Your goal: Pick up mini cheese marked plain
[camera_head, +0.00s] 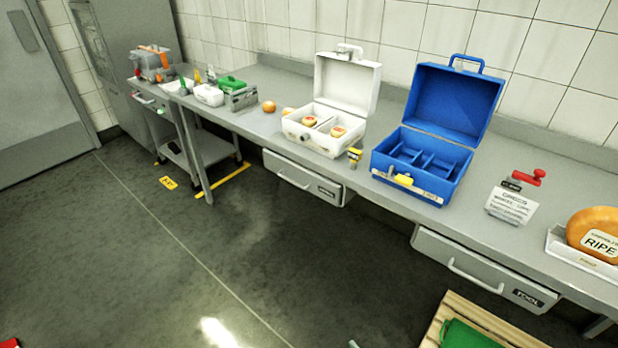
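Small round orange mini cheeses are at the middle of the counter. One mini cheese (268,106) stands on the bare counter left of the open white case (318,143). Another mini cheese (287,111) shows at the case's left edge; I cannot tell whether it is inside or behind. Two more, a left one (309,121) and a right one (338,131), sit in the case's compartments with pale tops. Any markings on them are too small to read, so I cannot tell which is plain. My gripper is not in view.
An open blue case (449,192) with empty compartments stands right of the white one. A sign (512,205) and a large cheese labelled RIPE (595,227) are farther right. The floor (250,255) in front is largely clear.

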